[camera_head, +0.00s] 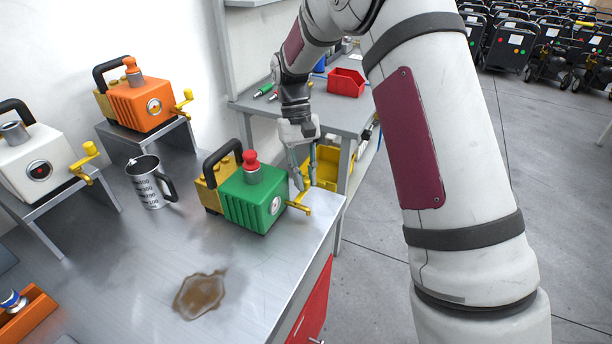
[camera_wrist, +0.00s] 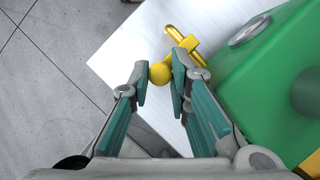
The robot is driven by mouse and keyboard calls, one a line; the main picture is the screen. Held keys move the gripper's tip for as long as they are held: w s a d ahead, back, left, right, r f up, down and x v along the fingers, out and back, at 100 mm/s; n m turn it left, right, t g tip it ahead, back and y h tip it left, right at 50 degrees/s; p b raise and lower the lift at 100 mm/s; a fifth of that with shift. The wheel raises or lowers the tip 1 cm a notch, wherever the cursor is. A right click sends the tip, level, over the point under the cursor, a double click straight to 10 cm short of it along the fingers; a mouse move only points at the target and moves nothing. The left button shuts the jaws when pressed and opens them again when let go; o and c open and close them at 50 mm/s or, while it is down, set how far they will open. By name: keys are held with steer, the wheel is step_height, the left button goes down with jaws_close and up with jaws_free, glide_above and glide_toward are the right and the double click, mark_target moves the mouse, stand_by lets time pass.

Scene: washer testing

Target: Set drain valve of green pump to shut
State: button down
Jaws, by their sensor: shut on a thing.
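The green pump (camera_head: 254,198) stands on the metal bench near its right edge, with a red cap on top and a black carry handle. Its yellow drain valve (camera_head: 299,205) sticks out of the right side; it also shows in the wrist view (camera_wrist: 188,46). My gripper (camera_head: 305,181) reaches down from above at the valve. In the wrist view, its two green-padded fingers (camera_wrist: 160,80) are closed around the valve's round yellow knob (camera_wrist: 160,74). In the head view the fingers partly hide the knob, and the lever's exact angle is hard to tell.
An orange pump (camera_head: 140,104) and a white pump (camera_head: 36,168) stand on raised stands at left. A metal measuring jug (camera_head: 147,181) is left of the green pump. A brown puddle (camera_head: 200,294) lies on the bench in front. A yellow bin (camera_head: 326,167) is beyond the gripper.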

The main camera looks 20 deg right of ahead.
stand_by(0.3)
steer(key=c, duration=1.5)
jaws_free()
step_height(320, 180, up, 10)
steer(key=shift+r, duration=0.1)
steer(key=s+r+t+p, duration=0.1)
steer(key=s+r+t, duration=0.2)
steer(key=s+r, duration=0.5)
steer(key=s+r+t+p, duration=0.1)
steer(key=s+t, duration=0.1)
steer(key=s, duration=0.5)
steer(key=s+r+t+p, duration=0.1)
steer(key=s+t, duration=0.1)
steer(key=s, duration=0.6)
steer(key=s+d+r+t+p, duration=0.1)
steer(key=s, duration=0.7)
steer(key=shift+t, duration=0.4)
